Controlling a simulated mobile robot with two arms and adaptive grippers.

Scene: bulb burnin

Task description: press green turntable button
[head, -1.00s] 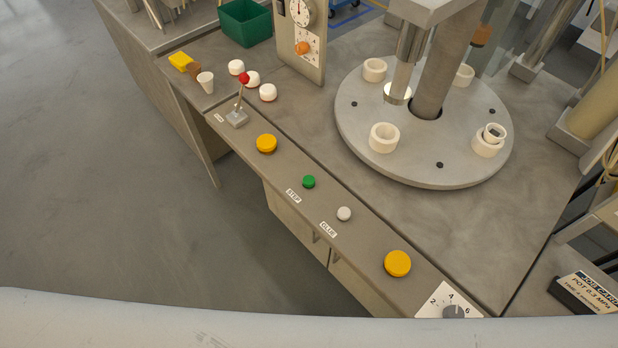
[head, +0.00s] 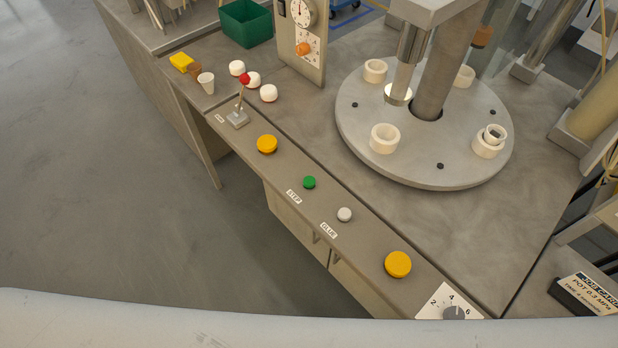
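The small green button (head: 309,182) sits on the sloping front panel (head: 365,235), beside a label reading STEP (head: 294,196). Nothing touches or covers it. The round grey turntable (head: 440,172) stands on the bench behind the panel and carries several white ring-shaped holders, one with a smaller ring in it (head: 494,134). A metal press ram (head: 398,92) hangs over the turntable's left part. Neither of my grippers is in view.
Large yellow buttons (head: 267,144) (head: 398,264), a white button (head: 344,214) by the GLUE label, a red-knobbed lever (head: 238,112) and a dial (head: 452,311) share the panel. White caps, small cups (head: 206,83) and a green bin (head: 246,23) stand at the back left. Open floor lies left.

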